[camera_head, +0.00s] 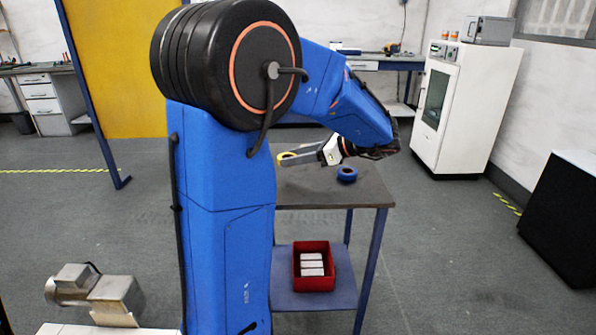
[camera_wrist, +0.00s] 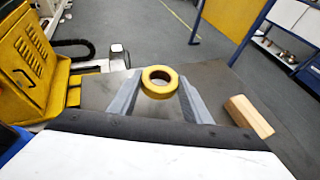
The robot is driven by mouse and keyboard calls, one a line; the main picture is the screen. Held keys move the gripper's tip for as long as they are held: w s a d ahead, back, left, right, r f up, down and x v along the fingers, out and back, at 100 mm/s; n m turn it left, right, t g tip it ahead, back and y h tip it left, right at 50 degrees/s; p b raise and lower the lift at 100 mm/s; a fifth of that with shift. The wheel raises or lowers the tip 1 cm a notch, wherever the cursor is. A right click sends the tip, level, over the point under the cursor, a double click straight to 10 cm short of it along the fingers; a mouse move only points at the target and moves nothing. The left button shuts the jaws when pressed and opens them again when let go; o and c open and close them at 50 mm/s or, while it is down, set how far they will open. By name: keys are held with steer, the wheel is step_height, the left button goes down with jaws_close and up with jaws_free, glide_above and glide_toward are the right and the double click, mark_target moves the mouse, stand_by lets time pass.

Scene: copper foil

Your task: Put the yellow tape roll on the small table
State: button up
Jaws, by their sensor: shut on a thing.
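My gripper (camera_wrist: 159,92) is shut on the yellow tape roll (camera_wrist: 148,90), which sits between its two grey fingers in the wrist view. In the head view the yellow tape roll (camera_head: 282,156) shows as a small yellow patch at the left end of my gripper (camera_head: 292,158), partly hidden by a finger and my arm. Both are over the far left part of a small dark-topped table (camera_head: 330,192) with blue legs. I cannot tell whether the roll touches the tabletop. My arm hides the table's left side.
A blue tape roll (camera_head: 347,174) lies on the tabletop, right of my gripper. A red bin (camera_head: 314,284) with white items stands on the lower shelf. The wrist view shows a wooden block (camera_wrist: 248,115) at right and a yellow machine (camera_wrist: 28,65) at left.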

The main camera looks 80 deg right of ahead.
mark_target(296, 179)
steer(key=shift+f, duration=2.4)
steer(key=o, duration=1.1)
steer(key=shift+f, duration=0.1)
steer(key=shift+c, duration=0.2)
steer(key=shift+s+r, duration=0.25)
steer(key=v, duration=1.1)
steer(key=shift+s, duration=0.25)
steer(key=shift+w, duration=0.1)
